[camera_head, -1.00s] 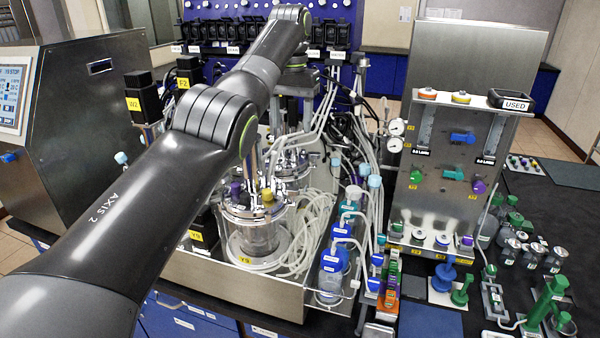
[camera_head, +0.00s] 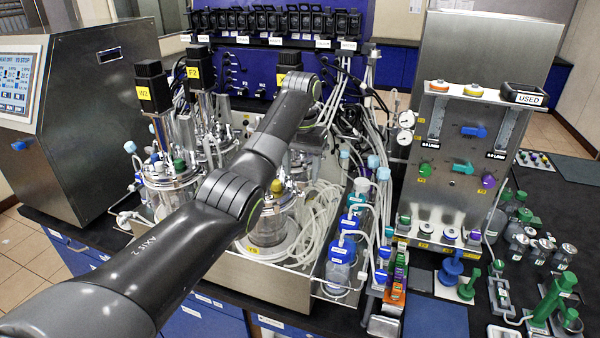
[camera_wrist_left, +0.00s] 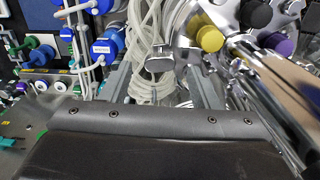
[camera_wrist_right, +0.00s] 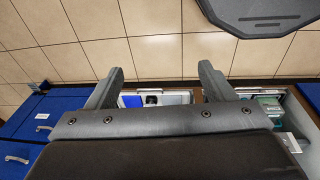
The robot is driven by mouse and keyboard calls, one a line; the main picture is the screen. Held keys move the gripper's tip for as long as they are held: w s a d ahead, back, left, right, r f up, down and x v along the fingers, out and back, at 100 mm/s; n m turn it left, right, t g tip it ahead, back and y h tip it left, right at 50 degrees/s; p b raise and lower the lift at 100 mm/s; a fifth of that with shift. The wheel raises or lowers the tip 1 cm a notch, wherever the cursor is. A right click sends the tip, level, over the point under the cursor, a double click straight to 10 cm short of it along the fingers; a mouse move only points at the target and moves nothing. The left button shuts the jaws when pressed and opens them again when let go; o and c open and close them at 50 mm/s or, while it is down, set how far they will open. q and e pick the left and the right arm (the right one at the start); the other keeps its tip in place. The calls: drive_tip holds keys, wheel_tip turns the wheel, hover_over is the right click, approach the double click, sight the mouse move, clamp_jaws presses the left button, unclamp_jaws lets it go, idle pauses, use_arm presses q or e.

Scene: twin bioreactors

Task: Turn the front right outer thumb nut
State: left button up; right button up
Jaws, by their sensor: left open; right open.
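The front right bioreactor vessel (camera_head: 281,215) has a metal lid with a yellow cap (camera_head: 277,186). My left arm crosses in front of it in the head view and hides part of the lid and the left gripper. In the left wrist view, my left gripper (camera_wrist_left: 160,58) is open. A rounded metal piece that looks like a thumb nut (camera_wrist_left: 160,63) shows between its fingers, at the lid's edge; contact cannot be told. The yellow cap (camera_wrist_left: 210,38) lies just right of it. My right gripper (camera_wrist_right: 160,70) is open and empty, over tiled floor.
White tubing (camera_head: 318,215) is coiled right of the vessel. Blue-capped bottles (camera_head: 342,250) stand beside it. A second bioreactor (camera_head: 168,180) stands at the left. A steel panel (camera_head: 465,150) with coloured knobs is at the right. Open drawers (camera_wrist_right: 155,98) show below my right gripper.

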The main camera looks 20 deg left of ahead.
sight(301, 182)
use_arm(q)
drive_tip(key=shift+f, duration=1.1)
drive_tip(key=shift+c, duration=0.7)
drive_tip(key=c, duration=0.9)
drive_tip(key=shift+o, duration=0.2)
use_arm(e)
drive_tip(key=shift+s+a, duration=0.3)
drive_tip(key=shift+s, duration=0.1)
